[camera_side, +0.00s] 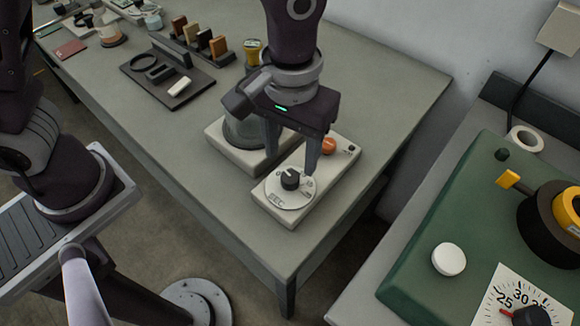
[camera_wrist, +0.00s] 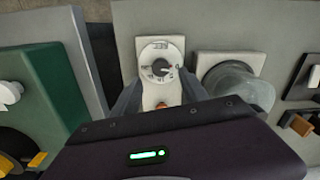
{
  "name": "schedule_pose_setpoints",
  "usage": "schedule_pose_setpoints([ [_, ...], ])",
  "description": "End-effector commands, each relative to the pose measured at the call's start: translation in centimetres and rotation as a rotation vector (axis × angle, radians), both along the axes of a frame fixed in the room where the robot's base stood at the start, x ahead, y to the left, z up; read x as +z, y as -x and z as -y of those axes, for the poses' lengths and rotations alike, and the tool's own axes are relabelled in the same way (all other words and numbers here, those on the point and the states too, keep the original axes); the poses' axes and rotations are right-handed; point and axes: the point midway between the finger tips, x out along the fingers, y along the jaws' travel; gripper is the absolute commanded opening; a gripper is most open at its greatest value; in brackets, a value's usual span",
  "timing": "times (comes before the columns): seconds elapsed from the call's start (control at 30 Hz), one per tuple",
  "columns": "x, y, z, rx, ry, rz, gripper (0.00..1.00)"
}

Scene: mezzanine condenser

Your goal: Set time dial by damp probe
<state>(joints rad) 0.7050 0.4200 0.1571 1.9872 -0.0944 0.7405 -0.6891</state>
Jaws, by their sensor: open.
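The time dial (camera_side: 277,196) is a pale round plate marked SEC with a dark knob (camera_side: 290,179), on the front of a white box (camera_side: 318,188). It also shows in the wrist view (camera_wrist: 150,53), with its knob (camera_wrist: 161,68) near the middle. The knob's exact setting is too small to read. My gripper (camera_side: 291,163) is open, fingers pointing down, above and just behind the knob. In the wrist view my gripper (camera_wrist: 160,82) has a finger on each side of the white box, apart from the knob. I cannot identify the damp probe with certainty.
An orange button (camera_side: 328,146) sits behind the dial. A glass vessel (camera_side: 243,131) on a white base stands close left. A dark tray (camera_side: 167,75) and several upright blocks (camera_side: 204,39) lie farther back. A green unit (camera_side: 440,215) is at right. The table's front left is clear.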

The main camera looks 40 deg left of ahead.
Motion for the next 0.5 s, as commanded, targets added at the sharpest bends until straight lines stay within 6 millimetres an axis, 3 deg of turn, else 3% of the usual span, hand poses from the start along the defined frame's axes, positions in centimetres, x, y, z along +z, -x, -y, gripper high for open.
schedule_pose_setpoints([
  [0.2,-4.2,0.1,-0.2,0.000,-0.002,-0.005,0.52],
  [0.5,-5.6,0.0,-0.1,-0.001,0.000,0.000,0.52],
])
